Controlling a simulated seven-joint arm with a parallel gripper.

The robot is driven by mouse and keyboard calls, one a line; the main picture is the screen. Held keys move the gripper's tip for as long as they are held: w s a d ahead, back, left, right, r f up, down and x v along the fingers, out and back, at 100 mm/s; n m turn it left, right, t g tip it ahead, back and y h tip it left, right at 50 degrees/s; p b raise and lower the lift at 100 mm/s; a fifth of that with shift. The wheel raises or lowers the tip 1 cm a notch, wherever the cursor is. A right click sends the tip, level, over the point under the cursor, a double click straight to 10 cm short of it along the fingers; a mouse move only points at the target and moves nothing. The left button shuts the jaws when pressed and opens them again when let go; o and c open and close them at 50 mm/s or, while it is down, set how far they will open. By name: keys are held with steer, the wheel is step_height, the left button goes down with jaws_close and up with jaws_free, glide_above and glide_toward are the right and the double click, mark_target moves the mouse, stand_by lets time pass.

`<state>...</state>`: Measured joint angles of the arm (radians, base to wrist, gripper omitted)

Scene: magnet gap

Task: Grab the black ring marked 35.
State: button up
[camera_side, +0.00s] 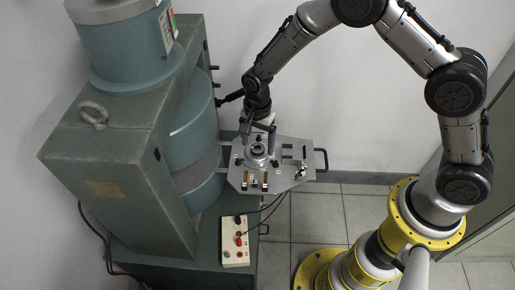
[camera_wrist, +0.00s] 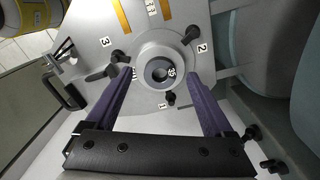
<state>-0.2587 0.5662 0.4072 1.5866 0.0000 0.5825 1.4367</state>
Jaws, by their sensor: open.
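The black ring marked 35 (camera_wrist: 151,68) sits in the middle of a round pale grey holder (camera_wrist: 144,56) on the metal plate (camera_wrist: 100,20), its number facing up. In the side view the holder (camera_side: 257,151) stands on the plate (camera_side: 300,150), and the ring itself is too small to make out clearly. My gripper (camera_wrist: 159,75) is open, with one purple finger on each side of the holder in the wrist view. In the side view my gripper (camera_side: 258,147) points down over the holder. Nothing is between the fingers' grip; whether the tips touch the holder cannot be told.
Black knobs by labels 1, 2 and 3 (camera_wrist: 105,42) surround the holder. Amber strips (camera_side: 264,180) and a black handle (camera_side: 321,160) are on the plate. The large green magnet (camera_side: 110,150) stands close at left. A control box (camera_side: 235,241) with cables lies below.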

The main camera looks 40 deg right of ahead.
steer(key=shift+f, duration=0.25)
jaws_close()
stand_by(0.3)
